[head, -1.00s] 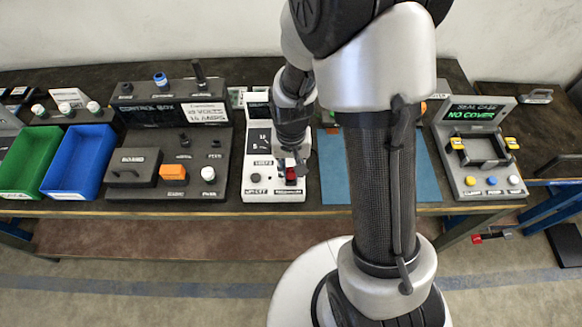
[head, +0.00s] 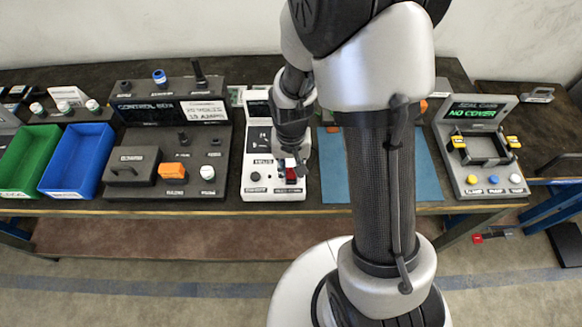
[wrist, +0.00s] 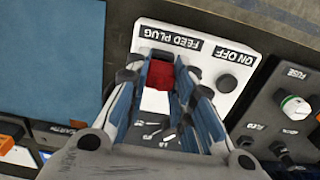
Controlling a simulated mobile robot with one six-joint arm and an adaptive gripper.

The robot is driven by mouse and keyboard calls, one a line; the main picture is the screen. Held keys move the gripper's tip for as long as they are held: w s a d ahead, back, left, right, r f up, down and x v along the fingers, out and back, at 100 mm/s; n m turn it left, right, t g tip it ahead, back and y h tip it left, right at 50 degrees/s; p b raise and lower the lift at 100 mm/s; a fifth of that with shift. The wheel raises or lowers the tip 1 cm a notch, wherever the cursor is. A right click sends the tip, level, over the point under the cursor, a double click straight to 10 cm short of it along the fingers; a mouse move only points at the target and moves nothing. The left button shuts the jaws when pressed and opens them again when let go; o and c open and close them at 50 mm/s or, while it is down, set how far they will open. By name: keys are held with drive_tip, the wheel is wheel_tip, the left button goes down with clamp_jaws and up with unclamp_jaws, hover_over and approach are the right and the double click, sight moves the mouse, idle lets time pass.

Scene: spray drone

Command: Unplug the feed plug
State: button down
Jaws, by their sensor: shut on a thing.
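The feed plug (wrist: 160,74) is a red block on the white panel (wrist: 222,52), beside the printed label FEED PLUG. In the head view the red plug (head: 292,178) sits near the front of the white panel box (head: 262,190). My gripper (wrist: 161,86) has its fingers on both sides of the plug and is shut on it. In the head view my gripper (head: 291,168) points down over the plug and partly hides it. The plug appears still seated at the panel; its socket is hidden.
The dark control box (head: 122,190) stands to the left, with an orange block (head: 171,171) and several knobs. A blue mat (head: 332,170) lies to the right. Blue (head: 103,128) and green bins are at the far left. The seal case (head: 448,165) stands at the right.

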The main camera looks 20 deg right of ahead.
drive_tip(key=shift+f+b, duration=0.6)
drive_tip(key=shift+f, duration=0.2)
drive_tip(key=c, duration=1.3)
unclamp_jaws()
drive_tip(key=shift+r, duration=0.1)
wheel_tip(320, 180, up, 12)
wheel_tip(320, 180, up, 9)
drive_tip(key=n+t, duration=0.1)
drive_tip(key=t, duration=0.1)
hover_over(291, 170)
drive_tip(key=s, duration=0.5)
drive_tip(key=s+r+n+t, duration=0.2)
drive_tip(key=s+r, duration=0.3)
drive_tip(key=s, duration=0.5)
drive_tip(key=shift+n+t, duration=0.3)
